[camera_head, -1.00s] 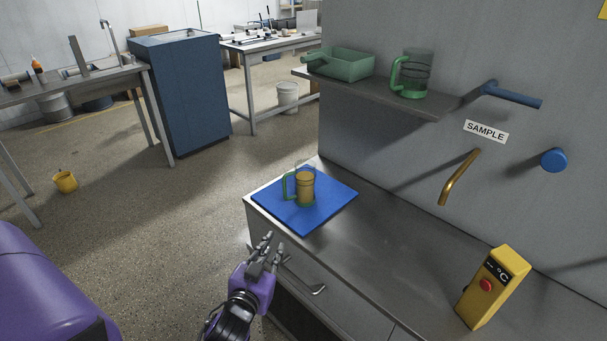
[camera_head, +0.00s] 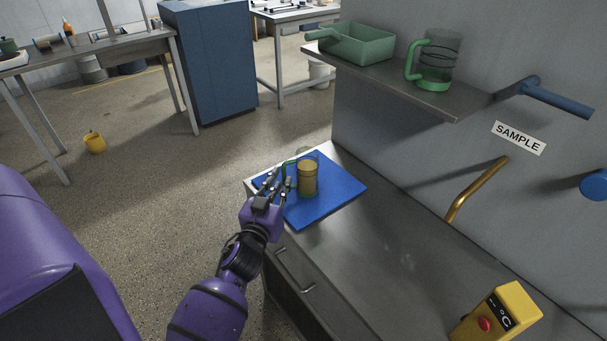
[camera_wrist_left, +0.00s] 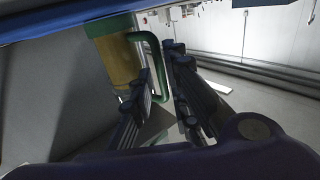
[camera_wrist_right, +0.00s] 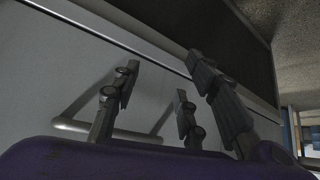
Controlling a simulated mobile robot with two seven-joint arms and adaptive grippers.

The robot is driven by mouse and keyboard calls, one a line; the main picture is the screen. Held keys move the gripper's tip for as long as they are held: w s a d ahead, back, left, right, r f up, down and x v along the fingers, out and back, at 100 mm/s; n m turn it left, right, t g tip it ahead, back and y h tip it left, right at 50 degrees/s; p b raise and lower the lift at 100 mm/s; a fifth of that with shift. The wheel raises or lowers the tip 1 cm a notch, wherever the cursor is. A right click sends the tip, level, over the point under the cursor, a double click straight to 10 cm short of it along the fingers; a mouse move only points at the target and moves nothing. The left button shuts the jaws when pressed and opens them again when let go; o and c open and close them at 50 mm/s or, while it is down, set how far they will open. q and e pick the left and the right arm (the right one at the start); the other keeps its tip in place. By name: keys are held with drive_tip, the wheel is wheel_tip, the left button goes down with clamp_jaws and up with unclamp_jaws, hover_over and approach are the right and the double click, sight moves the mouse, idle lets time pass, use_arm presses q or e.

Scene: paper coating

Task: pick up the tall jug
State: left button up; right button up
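A tall clear jug with a green handle and amber contents (camera_head: 308,179) stands upright on a blue mat (camera_head: 325,207) at the counter's left end. My left gripper (camera_head: 277,184) is open at the jug's handle side. In the left wrist view the green handle (camera_wrist_left: 163,72) shows between the open fingers of the left gripper (camera_wrist_left: 160,85); contact cannot be told. A second clear jug with a green handle (camera_head: 436,62) stands on the wall shelf. My right gripper (camera_wrist_right: 160,95) is open and empty, in front of a drawer front with a bar handle (camera_wrist_right: 135,135).
The shelf (camera_head: 460,105) also holds a green bin (camera_head: 355,44). A bronze spout (camera_head: 474,190) and a blue wall bar (camera_head: 555,98) stick out over the counter. A yellow temperature unit (camera_head: 497,314) stands at the front right. The middle of the counter (camera_head: 390,235) is clear.

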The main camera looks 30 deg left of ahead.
sight(284, 177)
use_arm(q)
drive_tip(key=x, duration=0.3)
drive_tip(key=shift+w+a+r, duration=0.1)
drive_tip(key=shift+w+r, duration=0.05)
drive_tip(key=shift+w, duration=0.05)
clamp_jaws()
